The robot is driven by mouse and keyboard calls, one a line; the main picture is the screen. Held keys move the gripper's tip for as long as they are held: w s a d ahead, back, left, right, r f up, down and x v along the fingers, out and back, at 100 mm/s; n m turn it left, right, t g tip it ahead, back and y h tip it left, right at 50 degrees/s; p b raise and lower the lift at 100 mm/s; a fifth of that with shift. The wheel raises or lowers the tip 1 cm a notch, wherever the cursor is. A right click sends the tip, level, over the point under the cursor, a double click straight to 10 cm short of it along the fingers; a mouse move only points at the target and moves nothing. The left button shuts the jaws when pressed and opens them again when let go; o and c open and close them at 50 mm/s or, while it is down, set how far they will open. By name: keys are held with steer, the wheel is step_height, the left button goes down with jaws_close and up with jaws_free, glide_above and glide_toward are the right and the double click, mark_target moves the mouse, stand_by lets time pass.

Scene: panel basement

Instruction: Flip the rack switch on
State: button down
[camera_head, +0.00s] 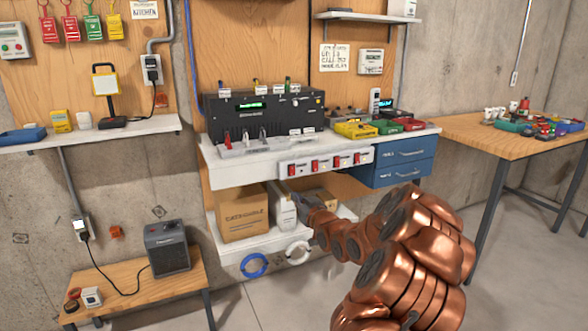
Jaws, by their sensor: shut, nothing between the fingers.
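A white switch strip (326,167) runs along the front edge of the white bench shelf (235,173). It carries several red rocker switches with small labels. The labels are too small to read, so I cannot tell which switch is the rack's or which way each is set. A black rack unit (262,112) with a green lit display stands on the shelf above the strip. My gripper (303,201) is shut and empty. In the picture it is below the strip, in front of the lower shelf, and does not appear to touch a switch.
A cardboard box (241,213) and a white box (281,208) stand on the lower shelf (236,247), behind my gripper. Blue drawers (399,168) lie right of the strip. A wooden table (465,131) stands at right, and a heater (167,248) sits on a low table at left.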

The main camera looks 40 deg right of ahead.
mark_target(291, 167)
steer(key=shift+t+h, duration=0.6)
steer(key=shift+t, duration=0.1)
steer(key=s+d, duration=0.1)
steer(key=d+r, duration=0.1)
steer(key=s+d, duration=0.1)
steer(key=d, duration=0.1)
steer(key=shift+s+r, duration=0.35)
steer(key=shift+p+x, duration=0.65)
steer(key=shift+x, duration=6.35)
